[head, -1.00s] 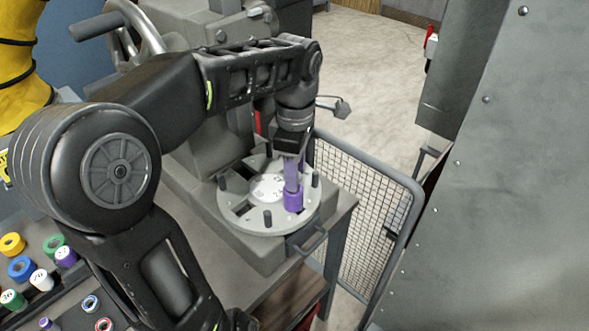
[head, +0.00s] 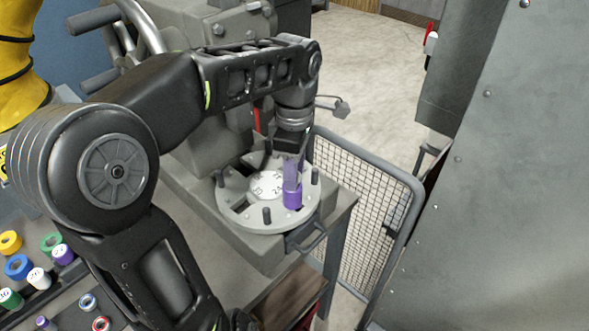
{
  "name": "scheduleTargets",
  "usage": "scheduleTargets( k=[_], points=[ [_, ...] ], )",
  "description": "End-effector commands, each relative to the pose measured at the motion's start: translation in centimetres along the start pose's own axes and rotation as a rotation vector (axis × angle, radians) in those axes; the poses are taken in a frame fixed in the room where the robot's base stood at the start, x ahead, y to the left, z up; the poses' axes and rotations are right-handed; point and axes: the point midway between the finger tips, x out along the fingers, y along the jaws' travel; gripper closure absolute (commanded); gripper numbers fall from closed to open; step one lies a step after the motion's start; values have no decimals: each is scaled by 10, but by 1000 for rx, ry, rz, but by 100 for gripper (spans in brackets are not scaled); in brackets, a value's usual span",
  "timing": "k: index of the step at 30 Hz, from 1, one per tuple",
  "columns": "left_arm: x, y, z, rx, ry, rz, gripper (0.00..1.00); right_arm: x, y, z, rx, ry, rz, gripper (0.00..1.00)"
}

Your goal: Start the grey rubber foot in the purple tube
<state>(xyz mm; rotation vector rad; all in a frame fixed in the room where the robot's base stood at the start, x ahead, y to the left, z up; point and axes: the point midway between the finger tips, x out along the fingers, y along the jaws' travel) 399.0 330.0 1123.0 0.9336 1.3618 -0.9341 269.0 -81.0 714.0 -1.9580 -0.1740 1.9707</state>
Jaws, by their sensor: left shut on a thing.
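The purple tube (head: 292,197) stands upright at the right side of a round grey plate (head: 236,213). Its lower end is a darker purple collar, and its upper part looks paler. My left gripper (head: 289,152) points down from above and is shut on the upper part of the tube. The fingertips are small and partly blurred into the purple. I cannot make out the grey rubber foot; it may be hidden by the tube or the gripper. My right gripper is out of view.
Several dark posts rise from the plate around a white marked disc (head: 266,184). Coloured rolls, such as a yellow one (head: 10,242), lie at lower left. A mesh guard (head: 357,220) stands right of the machine, and a grey metal panel (head: 510,200) fills the right.

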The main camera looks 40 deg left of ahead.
Motion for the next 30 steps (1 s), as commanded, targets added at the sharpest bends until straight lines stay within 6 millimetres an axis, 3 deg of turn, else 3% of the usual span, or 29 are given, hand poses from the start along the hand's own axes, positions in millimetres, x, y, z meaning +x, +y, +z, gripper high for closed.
scheduleTargets(
  k=[13, 14, 22, 30],
  points=[
    [9, 0, 0, 0, 0, 0, 100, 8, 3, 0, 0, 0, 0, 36],
    [8, 0, 0, -1, 0, 0, 63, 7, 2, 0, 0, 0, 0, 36],
    [8, 0, 0, -1, 0, 0, 41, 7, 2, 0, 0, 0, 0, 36],
    [8, 0, 0, 0, 0, 0, 40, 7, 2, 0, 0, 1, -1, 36]
  ],
)
